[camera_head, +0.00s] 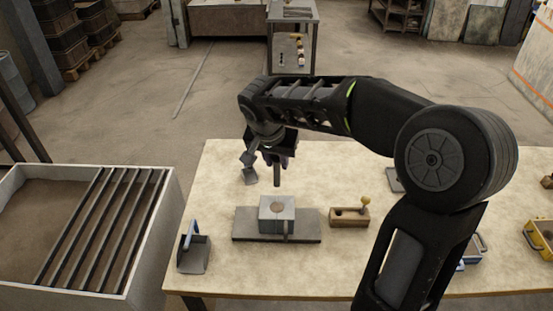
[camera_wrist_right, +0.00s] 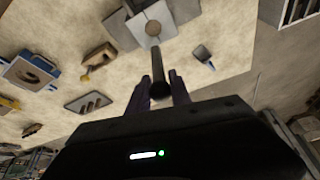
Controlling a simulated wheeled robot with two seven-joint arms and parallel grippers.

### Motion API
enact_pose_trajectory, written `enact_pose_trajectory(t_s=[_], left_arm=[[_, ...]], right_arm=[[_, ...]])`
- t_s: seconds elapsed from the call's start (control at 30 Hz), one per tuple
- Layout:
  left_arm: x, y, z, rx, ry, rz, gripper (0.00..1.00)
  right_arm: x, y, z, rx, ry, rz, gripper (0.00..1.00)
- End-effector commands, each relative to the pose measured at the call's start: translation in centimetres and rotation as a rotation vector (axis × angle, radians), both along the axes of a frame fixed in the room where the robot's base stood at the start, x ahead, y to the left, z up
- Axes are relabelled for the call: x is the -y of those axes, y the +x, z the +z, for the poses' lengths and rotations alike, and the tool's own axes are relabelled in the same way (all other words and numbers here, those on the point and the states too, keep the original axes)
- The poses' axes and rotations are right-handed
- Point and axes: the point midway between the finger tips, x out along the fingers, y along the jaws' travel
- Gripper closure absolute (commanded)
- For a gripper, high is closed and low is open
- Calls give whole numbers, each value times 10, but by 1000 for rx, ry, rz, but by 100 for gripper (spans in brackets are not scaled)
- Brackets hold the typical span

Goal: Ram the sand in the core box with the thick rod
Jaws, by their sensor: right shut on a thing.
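The core box (camera_head: 278,217) is a small grey block with a round sand-filled opening (camera_head: 277,207) in its top. It stands on a dark grey plate (camera_head: 245,238) on the table. My right gripper (camera_head: 275,160) is above and slightly behind the box, shut on a dark rod (camera_head: 277,178) that points down. The rod's lower end is above the box and apart from it. In the right wrist view the rod (camera_wrist_right: 158,72) sits between the two fingers, with the box and its sand opening (camera_wrist_right: 153,28) beyond its tip. My left gripper is not in view.
A wooden block tool (camera_head: 349,217) lies right of the plate, and a blue-handled scoop (camera_head: 193,252) lies left. A sand bin with bars (camera_head: 130,240) adjoins the left.

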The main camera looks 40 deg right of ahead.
Motion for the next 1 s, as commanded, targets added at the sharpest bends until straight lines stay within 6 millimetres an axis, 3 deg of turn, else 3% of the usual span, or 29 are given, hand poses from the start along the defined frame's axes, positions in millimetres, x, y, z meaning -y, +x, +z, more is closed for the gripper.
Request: enact_pose_trajectory(t_s=[0.5,1.0], left_arm=[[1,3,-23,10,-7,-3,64],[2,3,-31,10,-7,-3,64]], right_arm=[[0,0,-46,0,0,1,100],[0,0,-53,1,-1,0,100]])
